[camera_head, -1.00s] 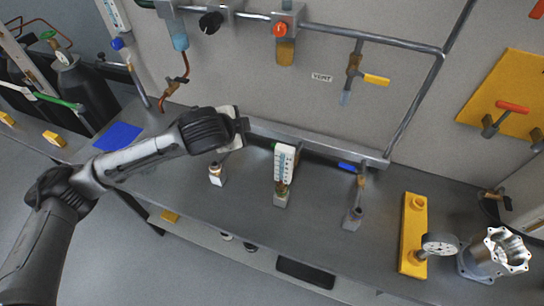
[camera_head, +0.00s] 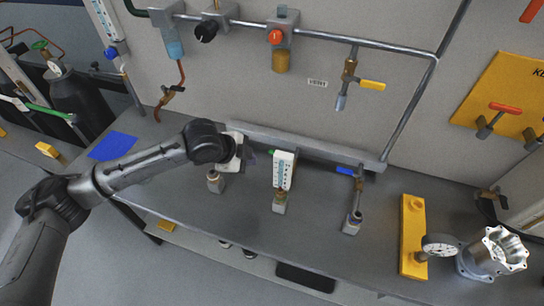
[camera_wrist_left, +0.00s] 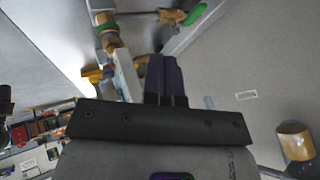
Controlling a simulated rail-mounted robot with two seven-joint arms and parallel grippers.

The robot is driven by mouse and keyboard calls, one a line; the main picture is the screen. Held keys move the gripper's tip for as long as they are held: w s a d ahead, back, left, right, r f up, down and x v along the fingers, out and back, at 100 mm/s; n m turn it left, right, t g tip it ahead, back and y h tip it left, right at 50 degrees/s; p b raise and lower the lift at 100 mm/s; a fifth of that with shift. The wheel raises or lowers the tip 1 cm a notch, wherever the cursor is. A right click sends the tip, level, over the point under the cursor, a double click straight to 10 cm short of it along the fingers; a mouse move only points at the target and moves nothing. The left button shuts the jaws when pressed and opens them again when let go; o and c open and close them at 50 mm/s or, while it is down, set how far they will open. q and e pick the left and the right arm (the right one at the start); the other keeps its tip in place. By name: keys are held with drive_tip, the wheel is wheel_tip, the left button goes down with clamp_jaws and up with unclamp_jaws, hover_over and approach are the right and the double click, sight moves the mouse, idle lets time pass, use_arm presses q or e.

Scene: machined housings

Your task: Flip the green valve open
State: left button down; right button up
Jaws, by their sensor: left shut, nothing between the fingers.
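In the head view a small green handle (camera_head: 271,153) shows at the left edge of a white flowmeter on the bench, mostly hidden behind it. In the left wrist view a green handle (camera_wrist_left: 195,14) sits on a brass valve body (camera_wrist_left: 172,17) at the top, beyond the fingertips. My left gripper (camera_head: 251,158) is just left of the flowmeter, apart from the green handle as far as I can tell. Its dark fingers (camera_wrist_left: 163,72) are closed together and empty in the wrist view. My right gripper is not in view.
The flowmeter (camera_head: 284,170) stands close to my left gripper. A blue-handled valve (camera_head: 346,171) stands to its right, and a yellow plate with a gauge (camera_head: 413,235) further right. Pipes with a yellow-handled valve (camera_head: 372,85) run along the wall. The bench front is mostly clear.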

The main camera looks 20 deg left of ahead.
use_arm(q)
drive_tip(key=shift+f, duration=0.1)
drive_tip(key=w+d+f+b, duration=0.2)
drive_tip(key=w+d+f, duration=0.1)
drive_tip(key=w+f, duration=0.4)
drive_tip(key=shift+w+d+f+b, duration=0.3)
drive_tip(key=shift+w+f, duration=0.1)
drive_tip(key=shift+w, duration=0.5)
